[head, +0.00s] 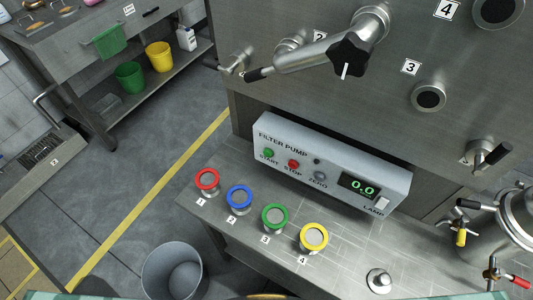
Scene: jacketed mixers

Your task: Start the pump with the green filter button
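The filter pump box (340,157) is a pale grey control panel on the steel bench, below the big steel vessel. Its green START button (269,153) is at the panel's left, beside the red STOP button (293,164). A grey ZERO knob (320,176) is further right. The display (360,187) reads 0.0 in green. A pale LAMP switch (383,203) is at the right end. A small dark indicator (317,161) sits above the buttons. Nothing covers the green button. Neither of my grippers is in view.
Ringed cups stand along the bench front: red (207,180), blue (239,197), green (274,217), yellow (313,237). A black-handled valve (349,57) juts out above the panel. A steel pot (510,225) stands at right. A grey bin (174,271) is on the floor.

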